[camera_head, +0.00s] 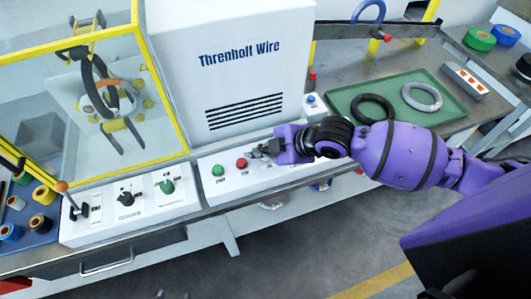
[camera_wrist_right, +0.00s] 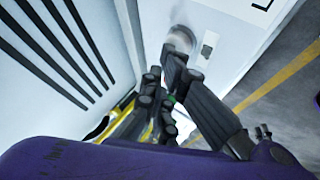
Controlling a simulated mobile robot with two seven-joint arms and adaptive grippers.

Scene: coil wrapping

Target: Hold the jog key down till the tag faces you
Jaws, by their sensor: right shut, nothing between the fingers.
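My right gripper (camera_head: 262,150) is shut and empty, with its tips low over the white control panel (camera_head: 205,190), just right of a red button (camera_head: 242,163) and a green button (camera_head: 218,170). The jog key is not clearly seen; my fingers cover that part of the panel. In the right wrist view the shut fingers (camera_wrist_right: 165,82) point at a blurred round grey part (camera_wrist_right: 181,40) on the panel. Behind the yellow-framed window (camera_head: 180,135), a dark coil (camera_head: 88,72) stands in the machine with an orange patch on it. I cannot tell whether that patch is the tag. My left gripper is not in view.
The white Threnholt Wire cabinet (camera_head: 235,60) rises behind the panel. A green tray (camera_head: 440,118) with a black ring (camera_head: 363,99) and a grey ring (camera_head: 436,106) lies at right. A lever (camera_head: 66,196), a black knob (camera_head: 126,199) and another green button (camera_head: 167,187) are on the panel's left.

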